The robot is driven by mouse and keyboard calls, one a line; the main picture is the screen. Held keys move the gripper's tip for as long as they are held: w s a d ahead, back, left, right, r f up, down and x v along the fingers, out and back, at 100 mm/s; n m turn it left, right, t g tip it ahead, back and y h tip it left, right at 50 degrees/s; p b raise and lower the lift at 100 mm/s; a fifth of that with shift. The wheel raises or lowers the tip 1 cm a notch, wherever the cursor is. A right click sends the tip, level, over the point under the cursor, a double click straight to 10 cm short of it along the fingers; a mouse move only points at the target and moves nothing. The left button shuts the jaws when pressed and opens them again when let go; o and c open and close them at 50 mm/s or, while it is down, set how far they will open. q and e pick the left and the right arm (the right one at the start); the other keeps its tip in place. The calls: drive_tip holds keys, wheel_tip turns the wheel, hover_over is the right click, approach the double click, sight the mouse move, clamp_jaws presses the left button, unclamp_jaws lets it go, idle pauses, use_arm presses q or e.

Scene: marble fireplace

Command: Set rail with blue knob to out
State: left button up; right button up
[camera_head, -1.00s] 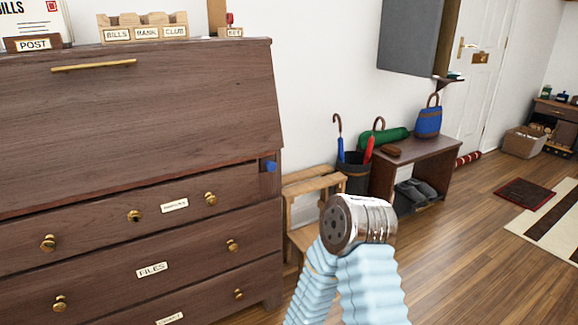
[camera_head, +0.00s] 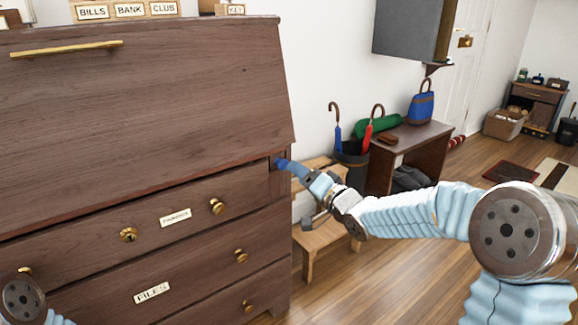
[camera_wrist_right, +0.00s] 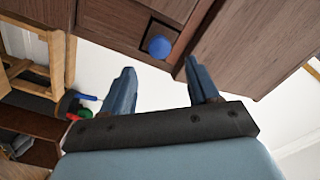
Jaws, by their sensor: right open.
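The blue knob (camera_head: 280,163) sits on the front end of a rail at the right of the wooden bureau (camera_head: 150,110), just below the slanted flap. The rail's dark end (camera_wrist_right: 172,33) looks about level with the bureau front. My right gripper (camera_head: 292,167) is at the knob. In the right wrist view the knob (camera_wrist_right: 159,46) lies ahead of the gap between the two open fingers (camera_wrist_right: 160,75). The fingers look apart from it there. Only a link of my left arm shows at the lower left of the head view; its gripper is out of view.
The bureau has drawers with brass knobs, and labelled boxes (camera_head: 125,10) on top. A wooden step stool (camera_head: 325,235) stands right of it, below my right arm. Behind are an umbrella stand (camera_head: 350,165) and a bench (camera_head: 415,140) with bags. Open floor lies to the right.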

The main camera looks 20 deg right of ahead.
sight(278, 160)
drive_tip(key=x, duration=0.6)
drive_tip(key=shift+w, duration=0.25)
drive_tip(key=shift+a, duration=0.1)
clamp_jaws()
